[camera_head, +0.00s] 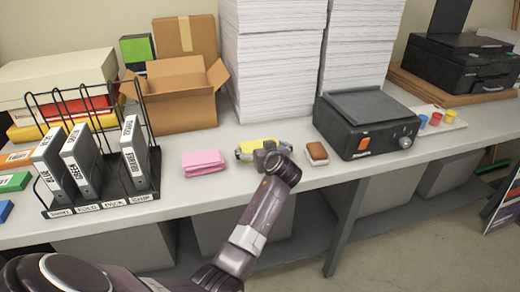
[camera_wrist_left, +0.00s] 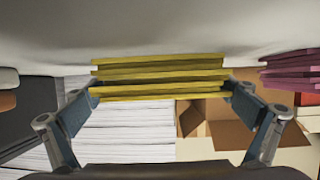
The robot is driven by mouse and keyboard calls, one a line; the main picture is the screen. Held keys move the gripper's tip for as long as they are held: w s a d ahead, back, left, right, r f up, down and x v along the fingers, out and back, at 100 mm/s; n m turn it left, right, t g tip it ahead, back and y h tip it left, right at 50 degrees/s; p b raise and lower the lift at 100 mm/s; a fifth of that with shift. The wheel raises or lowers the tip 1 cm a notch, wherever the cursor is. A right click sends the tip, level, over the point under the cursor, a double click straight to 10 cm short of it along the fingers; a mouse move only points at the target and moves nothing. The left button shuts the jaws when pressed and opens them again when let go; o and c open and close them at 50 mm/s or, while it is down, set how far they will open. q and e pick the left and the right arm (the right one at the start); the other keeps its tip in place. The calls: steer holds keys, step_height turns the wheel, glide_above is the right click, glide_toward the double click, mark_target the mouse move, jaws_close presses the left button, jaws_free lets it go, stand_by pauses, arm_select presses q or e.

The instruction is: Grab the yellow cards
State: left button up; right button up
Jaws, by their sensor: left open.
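The yellow cards (camera_head: 245,151) lie in a small stack on the table, partly hidden behind my left gripper. My left gripper (camera_head: 263,150) is over them at the table's front part. In the left wrist view the yellow cards (camera_wrist_left: 158,77) show as several stacked layers. The open fingers of my left gripper (camera_wrist_left: 158,95) stand on either side of the stack, close to its ends. I cannot tell if they touch it. My right gripper is not in view.
Pink cards (camera_head: 203,162) lie left of the yellow ones, and a brown-and-white item (camera_head: 316,153) lies to the right. A black laminator-like machine (camera_head: 366,125) stands further right. A wire rack (camera_head: 140,165) with binders is at left. Paper stacks (camera_head: 270,60) and an open carton (camera_head: 180,100) stand behind.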

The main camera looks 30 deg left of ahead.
arm_select(q)
steer(key=c, duration=1.2)
steer(key=shift+c, duration=0.3)
steer(key=shift+r, duration=0.15)
